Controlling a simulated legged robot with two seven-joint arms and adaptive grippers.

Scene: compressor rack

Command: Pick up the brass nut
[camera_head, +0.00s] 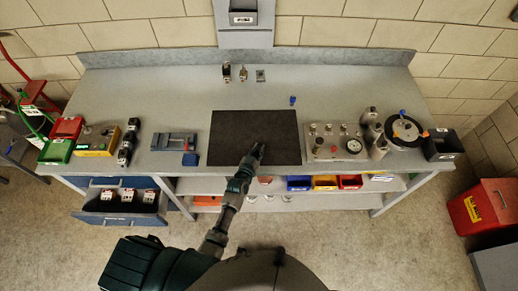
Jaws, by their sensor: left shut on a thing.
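My left gripper (257,152) reaches in from the bottom over the front part of the dark mat (225,128) on the workbench. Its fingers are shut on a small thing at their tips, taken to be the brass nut. The nut is too small and too hidden by the fingers to make out its shape or colour. I cannot tell whether it touches the mat or is clear of it. My right gripper is not in view.
A gauge panel (335,147) and metal cylinders stand right of the mat. A grey vise-like fixture (174,141) is to its left. Small fittings (243,73) stand at the back. Red (67,128) and green bins are at the left end. The bench behind the mat is mostly clear.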

